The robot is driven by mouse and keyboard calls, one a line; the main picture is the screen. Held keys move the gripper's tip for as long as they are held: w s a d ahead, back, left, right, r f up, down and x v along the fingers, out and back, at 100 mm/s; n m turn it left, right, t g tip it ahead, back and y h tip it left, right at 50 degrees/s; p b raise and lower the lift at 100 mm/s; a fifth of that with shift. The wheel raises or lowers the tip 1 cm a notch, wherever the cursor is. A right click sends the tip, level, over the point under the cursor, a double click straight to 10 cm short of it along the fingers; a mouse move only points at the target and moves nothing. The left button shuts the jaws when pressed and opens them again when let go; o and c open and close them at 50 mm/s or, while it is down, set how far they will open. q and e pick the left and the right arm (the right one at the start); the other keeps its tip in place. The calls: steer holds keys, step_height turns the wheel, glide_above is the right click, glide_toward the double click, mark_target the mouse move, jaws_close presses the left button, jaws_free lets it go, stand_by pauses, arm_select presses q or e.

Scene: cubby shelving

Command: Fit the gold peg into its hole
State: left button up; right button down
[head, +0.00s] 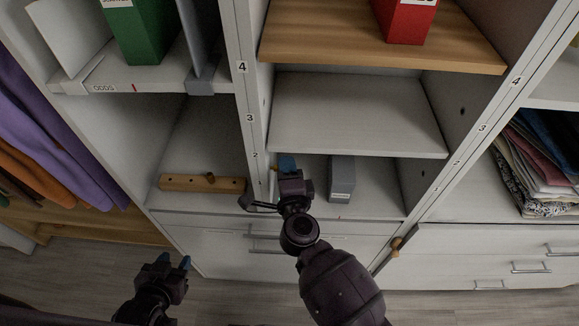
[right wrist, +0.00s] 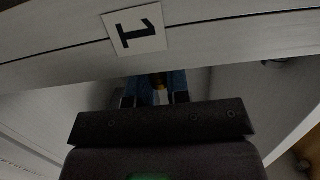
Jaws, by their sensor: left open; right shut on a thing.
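My right gripper (head: 287,163) is shut on a small gold peg (right wrist: 160,96). In the right wrist view only a bit of the peg shows between the blue fingertips; the dark gripper body hides the rest. In the head view this gripper is inside the low middle cubby, close to its left upright (head: 250,125). My left gripper (head: 175,261) is open and empty, low in front of the cabinet at the left. The hole for the peg is not clearly visible; dark holes (head: 462,112) show in the middle bay's right side wall.
A grey box (head: 342,178) stands just right of my right gripper. A wooden knob-like piece (head: 395,247) sticks out at the right upright. A white shelf (head: 355,115) hangs above.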

steer(key=shift+a, duration=0.45)
steer(key=c, duration=1)
jaws_free()
arm_select(q)
steer(key=shift+f, duration=0.1)
steer(key=shift+s+a+f, duration=0.1)
steer(key=shift+s+f, duration=0.25)
steer(key=shift+s, duration=0.15)
arm_select(e)
steer(key=s, duration=0.3)
steer(key=s+d, duration=0.1)
steer(key=s, duration=0.3)
steer(key=s+d, duration=0.1)
steer(key=s, duration=0.2)
steer(key=shift+s+d, duration=0.1)
steer(key=shift+s, duration=0.2)
arm_select(q)
steer(key=shift+w, duration=0.1)
